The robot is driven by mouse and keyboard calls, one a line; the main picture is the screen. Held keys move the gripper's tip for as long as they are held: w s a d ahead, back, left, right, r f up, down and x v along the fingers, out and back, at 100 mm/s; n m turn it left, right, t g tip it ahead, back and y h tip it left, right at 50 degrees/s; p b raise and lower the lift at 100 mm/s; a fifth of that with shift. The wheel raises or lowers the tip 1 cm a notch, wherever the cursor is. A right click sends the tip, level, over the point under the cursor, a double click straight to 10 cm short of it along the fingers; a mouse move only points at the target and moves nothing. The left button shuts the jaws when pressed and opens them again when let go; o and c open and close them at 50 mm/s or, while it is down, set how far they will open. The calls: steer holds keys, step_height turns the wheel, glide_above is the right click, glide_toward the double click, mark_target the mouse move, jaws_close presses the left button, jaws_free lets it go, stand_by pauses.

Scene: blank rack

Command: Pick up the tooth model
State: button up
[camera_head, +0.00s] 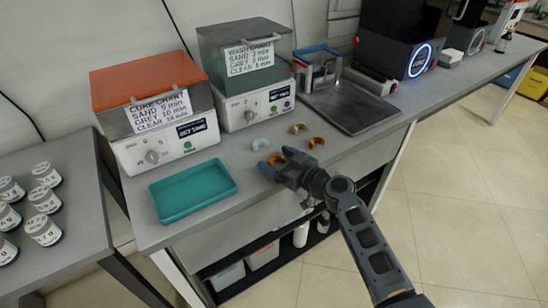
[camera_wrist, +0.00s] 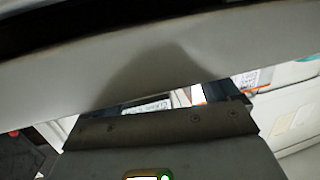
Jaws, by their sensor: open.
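Several small arch-shaped tooth models lie on the grey bench in the head view. One orange-brown model (camera_head: 276,158) lies between the blue fingertips of my open gripper (camera_head: 277,160); I cannot tell whether they touch it. A pale grey model (camera_head: 260,143) lies just behind it. A tan model (camera_head: 298,128) and another orange-brown model (camera_head: 316,141) lie to the right, clear of the fingers. The wrist view shows no tooth model that I can make out, only a broad pale surface and a dark grey body.
An empty teal tray (camera_head: 192,190) lies left of my gripper. Behind stand a curing machine (camera_head: 165,148) with an orange lid and a wash machine (camera_head: 258,107). A metal platform (camera_head: 350,105) is to the right. Cups (camera_head: 43,230) stand on the left table.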

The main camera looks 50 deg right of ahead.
steer(key=shift+w+f, duration=0.1)
steer(key=shift+w, duration=0.7)
steer(key=shift+c, duration=0.2)
steer(key=shift+d, duration=0.1)
steer(key=c, duration=1)
steer(key=shift+r, duration=0.7)
step_height(320, 180, up, 3)
steer(key=shift+r+p, duration=0.1)
steer(key=shift+p, duration=0.25)
steer(key=s+d+r+b, duration=0.2)
steer(key=s+d+r, duration=0.4)
steer(key=d, duration=0.3)
steer(key=shift+s+r, duration=0.25)
steer(key=shift+s, duration=0.55)
